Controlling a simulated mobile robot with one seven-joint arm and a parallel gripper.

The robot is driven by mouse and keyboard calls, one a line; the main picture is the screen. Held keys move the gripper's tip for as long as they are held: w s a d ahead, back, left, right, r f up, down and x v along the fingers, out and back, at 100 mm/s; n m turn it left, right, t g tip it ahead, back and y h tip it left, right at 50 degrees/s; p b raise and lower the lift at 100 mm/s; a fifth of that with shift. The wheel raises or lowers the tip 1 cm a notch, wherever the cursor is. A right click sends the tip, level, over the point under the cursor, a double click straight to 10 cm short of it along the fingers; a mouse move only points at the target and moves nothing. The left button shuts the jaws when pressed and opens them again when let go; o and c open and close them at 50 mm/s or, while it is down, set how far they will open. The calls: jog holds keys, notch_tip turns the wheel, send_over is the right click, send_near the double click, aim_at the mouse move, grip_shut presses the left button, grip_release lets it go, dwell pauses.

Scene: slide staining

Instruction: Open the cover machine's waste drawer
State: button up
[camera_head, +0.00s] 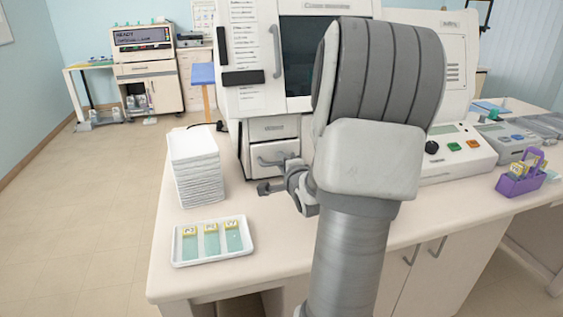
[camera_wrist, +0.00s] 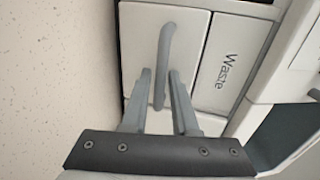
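The cover machine (camera_head: 300,60) stands on the bench. Low on its front are two pale panels, and the lower drawer front (camera_head: 262,169) has a grey bar handle (camera_head: 270,161). My gripper (camera_head: 280,176) is in front of this handle, partly hidden by my arm. In the wrist view, the handle (camera_wrist: 163,60) lies between my two open fingers (camera_wrist: 159,78), with a visible gap on each side. The panel beside it bears the word "Waste" (camera_wrist: 228,72). The drawer front (camera_wrist: 190,40) looks flush with the machine.
A stack of white sheets or trays (camera_head: 196,168) stands left of the drawer. A white tray with several slides (camera_head: 212,260) lies at the front left of the bench. A control unit (camera_head: 458,150) and a purple slide rack (camera_head: 520,180) are to the right.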

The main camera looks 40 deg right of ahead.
grip_shut()
dwell(1.4)
